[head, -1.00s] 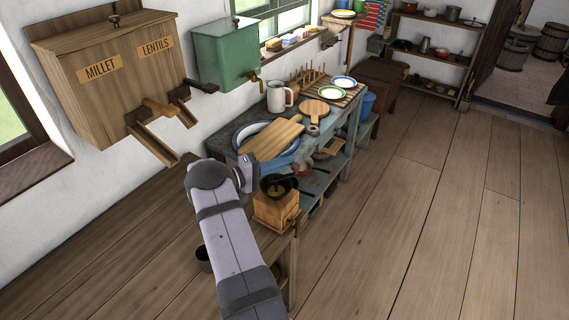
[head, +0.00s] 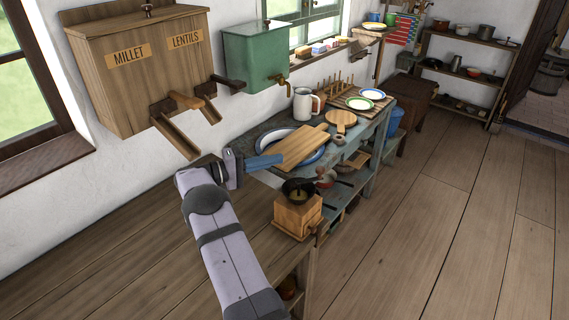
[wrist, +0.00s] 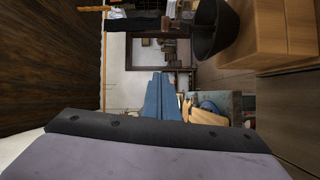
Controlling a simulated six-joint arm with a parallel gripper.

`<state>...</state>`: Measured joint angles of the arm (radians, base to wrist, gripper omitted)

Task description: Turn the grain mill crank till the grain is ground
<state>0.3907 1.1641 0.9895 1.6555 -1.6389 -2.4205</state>
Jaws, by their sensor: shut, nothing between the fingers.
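The grain mill is a light wooden box (head: 297,217) with a dark bowl-shaped hopper (head: 299,190) on top. It stands at the right end of the wooden bench.
A cutting board (head: 297,147) lies over a blue-rimmed basin by the fingers. A millet and lentils bin (head: 140,75) and a green tank (head: 252,60) hang on the wall. A white jug (head: 303,104) stands further along. The bench (head: 130,250) is largely bare at left.

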